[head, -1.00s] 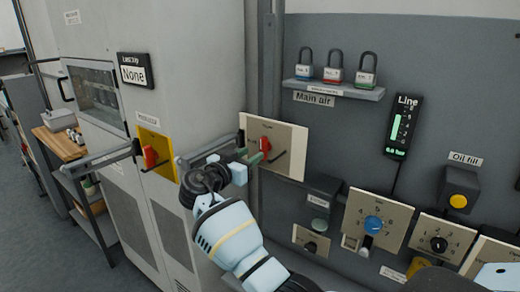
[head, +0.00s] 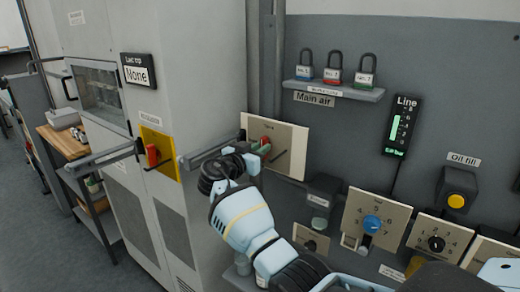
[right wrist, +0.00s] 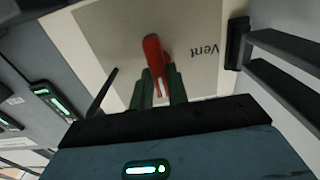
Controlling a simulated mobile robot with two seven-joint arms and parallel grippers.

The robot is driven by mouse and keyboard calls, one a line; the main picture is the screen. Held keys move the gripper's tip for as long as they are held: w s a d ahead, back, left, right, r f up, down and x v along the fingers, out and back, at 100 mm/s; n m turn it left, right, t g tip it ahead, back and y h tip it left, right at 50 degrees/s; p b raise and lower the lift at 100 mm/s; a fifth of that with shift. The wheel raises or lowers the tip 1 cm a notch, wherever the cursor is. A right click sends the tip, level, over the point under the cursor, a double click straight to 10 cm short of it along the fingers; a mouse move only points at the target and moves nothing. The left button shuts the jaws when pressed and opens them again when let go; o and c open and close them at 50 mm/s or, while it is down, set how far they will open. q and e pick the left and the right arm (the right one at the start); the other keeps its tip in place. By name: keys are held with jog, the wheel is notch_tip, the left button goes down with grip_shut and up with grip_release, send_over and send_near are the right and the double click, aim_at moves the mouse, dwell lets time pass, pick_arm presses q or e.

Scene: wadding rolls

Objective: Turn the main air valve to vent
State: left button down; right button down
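The main air valve is a beige plate (head: 291,148) with a red handle (head: 265,141), under the "Main air" label (head: 314,98). The right wrist view shows the red handle (right wrist: 154,60) up close and the word "Vent" (right wrist: 211,50) on the plate to its right. My right gripper (head: 259,150) is at the handle. Its green fingers (right wrist: 158,88) lie close on both sides of the handle and appear shut on it. The contact faces are partly hidden. My left gripper is not in view.
Padlocks stand on a shelf (head: 335,90) above the valve. A yellow plate with another red handle (head: 152,155) is on the cabinet at left. Grey bars (head: 100,160) stick out near both valves.

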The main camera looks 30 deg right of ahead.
jog(key=shift+n, duration=0.4)
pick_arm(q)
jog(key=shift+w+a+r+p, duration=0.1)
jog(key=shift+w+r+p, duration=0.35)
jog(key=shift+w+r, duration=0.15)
pick_arm(e)
jog(key=n, duration=1.7)
jog(key=shift+w+a+f, duration=0.15)
jog(key=shift+w+f, duration=0.2)
jog(key=shift+n, duration=0.3)
jog(key=c, duration=1.4)
grip_release()
jog(key=shift+o, duration=0.2)
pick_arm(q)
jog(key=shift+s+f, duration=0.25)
pick_arm(e)
jog(key=v, duration=0.8)
